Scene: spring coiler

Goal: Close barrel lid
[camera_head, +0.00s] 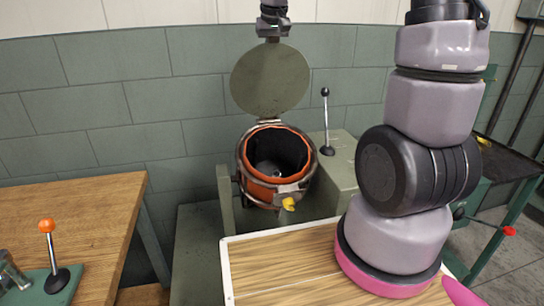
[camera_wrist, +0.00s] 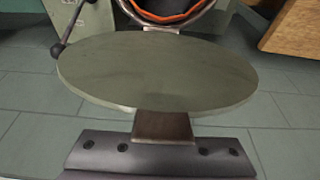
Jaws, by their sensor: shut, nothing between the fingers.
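The barrel (camera_head: 262,188) is orange with a dark rim and interior, and its mouth is uncovered. Its round grey-green lid (camera_head: 270,80) stands open, roughly upright above the hinge at the back of the mouth. In the wrist view the lid (camera_wrist: 158,70) fills the middle, with part of the barrel's orange rim (camera_wrist: 165,14) beyond it. My gripper (camera_head: 272,36) is at the lid's top edge, shut and empty. In the wrist view my gripper (camera_wrist: 162,125) meets the lid's near edge; whether they touch, I cannot tell.
A black-knobbed lever (camera_head: 326,125) stands right of the barrel. A yellow piece (camera_head: 289,203) is on the barrel's front. A wooden table (camera_head: 75,215) with an orange-knobbed lever (camera_head: 48,245) is at left. A wooden-topped surface (camera_head: 285,270) is in front. A green tiled wall (camera_head: 120,110) stands behind.

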